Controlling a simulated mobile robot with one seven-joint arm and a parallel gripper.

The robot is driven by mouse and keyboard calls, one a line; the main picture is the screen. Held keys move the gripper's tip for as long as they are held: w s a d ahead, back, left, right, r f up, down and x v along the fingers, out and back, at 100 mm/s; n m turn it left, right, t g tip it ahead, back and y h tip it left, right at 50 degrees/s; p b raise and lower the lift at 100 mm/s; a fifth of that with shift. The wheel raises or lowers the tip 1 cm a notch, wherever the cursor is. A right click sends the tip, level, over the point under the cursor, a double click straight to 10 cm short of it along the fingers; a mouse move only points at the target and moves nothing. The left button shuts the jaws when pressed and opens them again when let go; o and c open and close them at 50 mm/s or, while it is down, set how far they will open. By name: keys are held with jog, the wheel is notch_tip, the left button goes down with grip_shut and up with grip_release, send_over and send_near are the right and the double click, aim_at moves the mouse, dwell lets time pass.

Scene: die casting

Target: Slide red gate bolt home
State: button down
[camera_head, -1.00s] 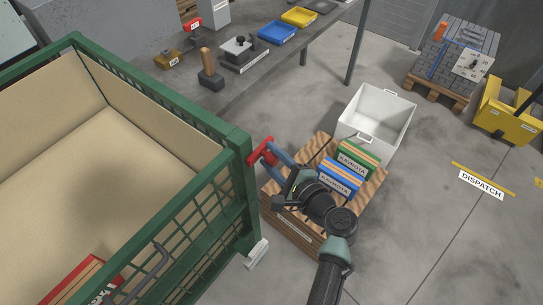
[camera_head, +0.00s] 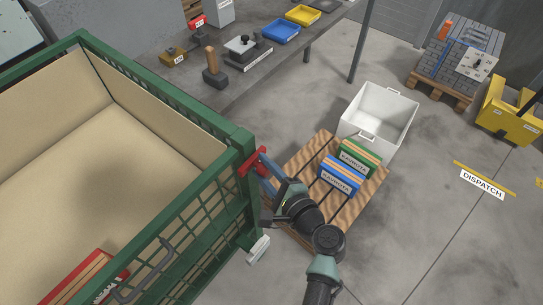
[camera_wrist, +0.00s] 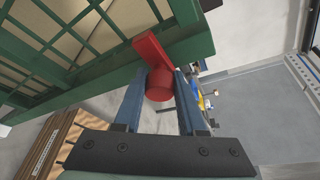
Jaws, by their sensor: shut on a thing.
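The red gate bolt (camera_head: 254,160) is at the corner post of the green mesh cage (camera_head: 240,150). In the wrist view the red bolt (camera_wrist: 158,72) shows as a bar with a round knob, lying against the green frame. My gripper (camera_head: 264,167) has its blue fingers on either side of the knob and is shut on it; it also shows in the wrist view (camera_wrist: 160,92). The green mesh gate (camera_head: 195,225) forms the cage's near right side. The far end of the bolt and its seat are hidden behind the post.
A wooden pallet (camera_head: 313,152) carries a blue box (camera_head: 340,176) and a green box (camera_head: 359,157). A white bin (camera_head: 378,112) stands behind it. A red box (camera_head: 88,280) lies inside the cage.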

jog(key=shift+s+a+f, duration=0.15)
jog(key=shift+a, duration=0.3)
jog(key=c, duration=0.7)
grip_release()
jog(key=shift+o, duration=1)
jog(key=shift+d, duration=0.25)
jog(key=v, duration=1.2)
jog(key=shift+s+r+b, duration=0.25)
jog(key=shift+b, duration=0.15)
